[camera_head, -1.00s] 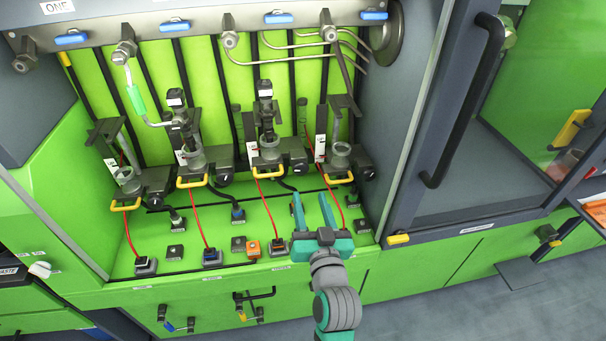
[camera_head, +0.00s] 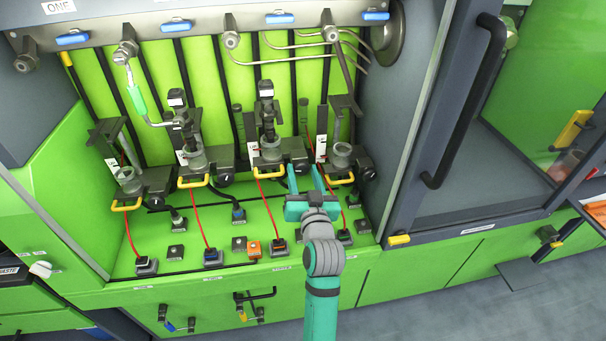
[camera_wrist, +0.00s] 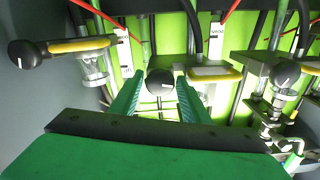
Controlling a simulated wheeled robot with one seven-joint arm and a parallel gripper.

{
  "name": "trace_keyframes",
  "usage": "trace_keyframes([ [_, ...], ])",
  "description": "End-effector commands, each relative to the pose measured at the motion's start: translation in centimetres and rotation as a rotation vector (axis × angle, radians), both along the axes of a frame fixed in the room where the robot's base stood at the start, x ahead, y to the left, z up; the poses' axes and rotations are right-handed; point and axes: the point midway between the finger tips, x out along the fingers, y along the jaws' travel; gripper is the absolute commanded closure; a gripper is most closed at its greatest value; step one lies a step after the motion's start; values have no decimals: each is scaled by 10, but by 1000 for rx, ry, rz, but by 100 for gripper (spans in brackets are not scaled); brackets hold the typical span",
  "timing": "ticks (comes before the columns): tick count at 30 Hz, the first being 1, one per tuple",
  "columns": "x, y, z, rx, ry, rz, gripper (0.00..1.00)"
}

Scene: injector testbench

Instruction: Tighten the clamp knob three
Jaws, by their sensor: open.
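Clamp knob three (camera_head: 301,164) is a dark round knob at the right side of the third clamp (camera_head: 268,152). In the wrist view the knob (camera_wrist: 160,82) shows a white mark on its face and sits between the two finger ends. My gripper (camera_head: 305,172) is open, its teal fingers reaching up toward the clamp, one on each side of the knob. The fingers (camera_wrist: 160,77) show a gap to the knob on both sides in the wrist view; contact cannot be made out. The gripper hides part of the knob in the head view.
The third clamp's yellow handle (camera_head: 268,173) is just left of the fingers. The fourth clamp (camera_head: 342,155) and its knob (camera_head: 366,174) stand close on the right. Red cables (camera_head: 276,215) and connectors cover the green bench. A dark cabinet handle (camera_head: 465,100) is farther right.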

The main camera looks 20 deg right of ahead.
Motion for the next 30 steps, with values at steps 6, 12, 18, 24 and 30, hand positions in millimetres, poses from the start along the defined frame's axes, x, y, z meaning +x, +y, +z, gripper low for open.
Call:
trace_keyframes([
  [6, 0, 0, 0, 0, 0, 0, 84],
  [12, 0, 0, 0, 3, 0, 0, 88],
  [18, 0, 0, 0, 46, -6, 0, 88],
  [24, 0, 1, -1, 158, -25, 0, 88],
  [30, 0, 1, 0, 332, -52, 1, 88],
])
